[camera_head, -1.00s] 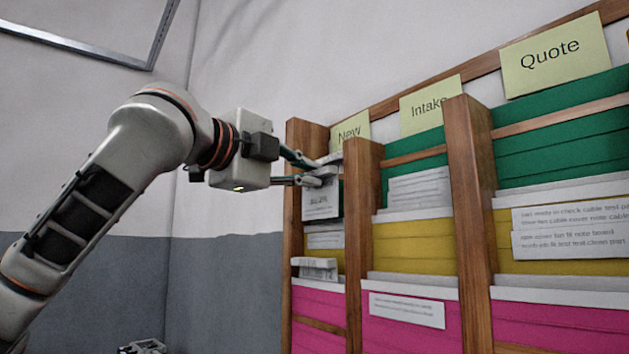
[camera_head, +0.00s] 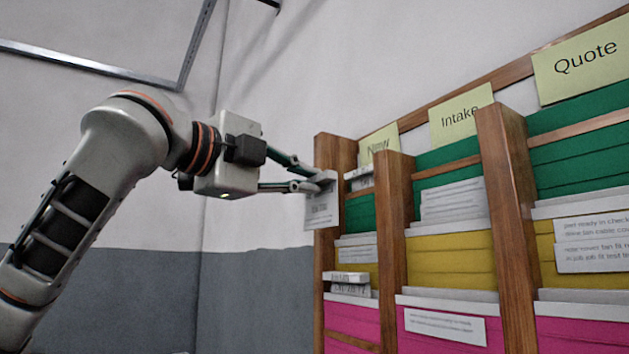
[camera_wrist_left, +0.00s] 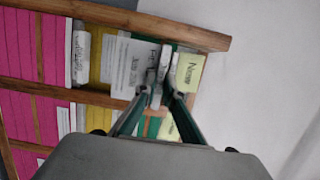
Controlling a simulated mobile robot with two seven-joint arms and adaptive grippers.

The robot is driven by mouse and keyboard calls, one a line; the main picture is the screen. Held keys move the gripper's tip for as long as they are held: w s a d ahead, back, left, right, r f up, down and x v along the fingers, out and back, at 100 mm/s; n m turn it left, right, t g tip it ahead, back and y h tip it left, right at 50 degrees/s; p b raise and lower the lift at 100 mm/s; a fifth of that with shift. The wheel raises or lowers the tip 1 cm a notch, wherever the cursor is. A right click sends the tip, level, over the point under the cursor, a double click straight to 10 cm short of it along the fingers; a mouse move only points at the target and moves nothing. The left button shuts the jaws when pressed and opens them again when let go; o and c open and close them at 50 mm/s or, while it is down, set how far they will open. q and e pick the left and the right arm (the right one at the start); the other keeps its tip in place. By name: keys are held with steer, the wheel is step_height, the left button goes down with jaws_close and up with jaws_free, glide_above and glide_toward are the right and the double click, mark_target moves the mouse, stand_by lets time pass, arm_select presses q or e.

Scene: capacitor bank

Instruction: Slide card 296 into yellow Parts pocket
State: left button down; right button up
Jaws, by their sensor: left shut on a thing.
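My left gripper (camera_head: 322,182) is shut on the top of a white card (camera_head: 321,210) with printed lines too blurred to read. The card hangs upright in front of the leftmost wooden post, beside the New column. The held card also shows in the left wrist view (camera_wrist_left: 131,72), in front of the rack. Yellow pockets show in the New column (camera_head: 369,279), the Intake column (camera_head: 440,252) and the Quote column (camera_head: 546,270). I see no label reading Parts. My right gripper is not in view.
The wooden rack (camera_head: 509,190) has green pockets (camera_head: 580,155) above and pink ones (camera_head: 455,345) below. Several white cards sit in it, including ones low in the New column (camera_head: 350,284). Its posts stand out between columns. The space left of the rack is clear.

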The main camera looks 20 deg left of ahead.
arm_select(q)
steer(key=shift+s+a+r, duration=0.1)
steer(key=shift+s+a, duration=0.85)
steer(key=shift+s, duration=0.25)
stand_by(0.7)
